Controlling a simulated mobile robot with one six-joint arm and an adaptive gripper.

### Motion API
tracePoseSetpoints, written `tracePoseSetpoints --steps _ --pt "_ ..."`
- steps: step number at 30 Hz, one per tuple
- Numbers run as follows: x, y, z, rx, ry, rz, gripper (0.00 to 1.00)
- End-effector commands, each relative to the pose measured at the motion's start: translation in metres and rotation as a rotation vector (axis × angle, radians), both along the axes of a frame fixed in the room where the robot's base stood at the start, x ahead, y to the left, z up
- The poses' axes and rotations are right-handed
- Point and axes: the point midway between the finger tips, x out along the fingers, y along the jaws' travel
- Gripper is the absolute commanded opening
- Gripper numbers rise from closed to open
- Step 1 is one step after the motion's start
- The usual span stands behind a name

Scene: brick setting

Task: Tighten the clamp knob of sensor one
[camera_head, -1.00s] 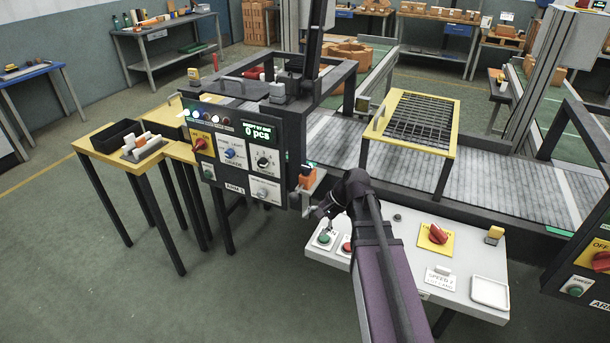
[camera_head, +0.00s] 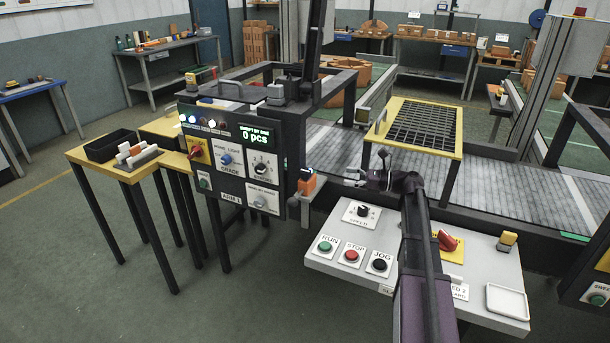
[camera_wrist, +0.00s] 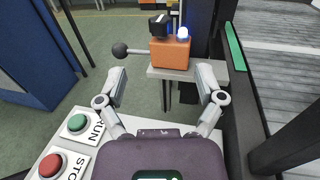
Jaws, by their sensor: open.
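The sensor is an orange box (camera_wrist: 170,53) with a black top part and a lit blue-white lamp, on a grey bracket (camera_wrist: 189,75) in the wrist view. A dark ball knob (camera_wrist: 119,49) on a short pale stem sticks out to its left. In the head view the orange sensor (camera_head: 307,185) sits at the right side of the control box. My gripper (camera_wrist: 161,76) is open and empty, its fingers spread before the bracket, apart from sensor and knob. In the head view my gripper (camera_head: 370,172) is right of the sensor, above the white panel.
The white panel (camera_head: 330,266) with run, stop and jog buttons lies below my arm. The dark control box (camera_head: 236,160) stands left of the sensor. The conveyor (camera_head: 335,143) runs behind, with a yellow-framed grid guard (camera_head: 452,153). A dark post stands at right in the wrist view (camera_wrist: 290,145).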

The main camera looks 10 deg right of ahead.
Motion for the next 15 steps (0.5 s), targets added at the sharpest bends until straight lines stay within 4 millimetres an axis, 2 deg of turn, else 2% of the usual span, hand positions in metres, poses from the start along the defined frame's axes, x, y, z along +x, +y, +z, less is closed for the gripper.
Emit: tracePoseSetpoints --steps 15 --pt "0.0027 0.0081 0.0 -0.003 -0.001 0.003 0.87"
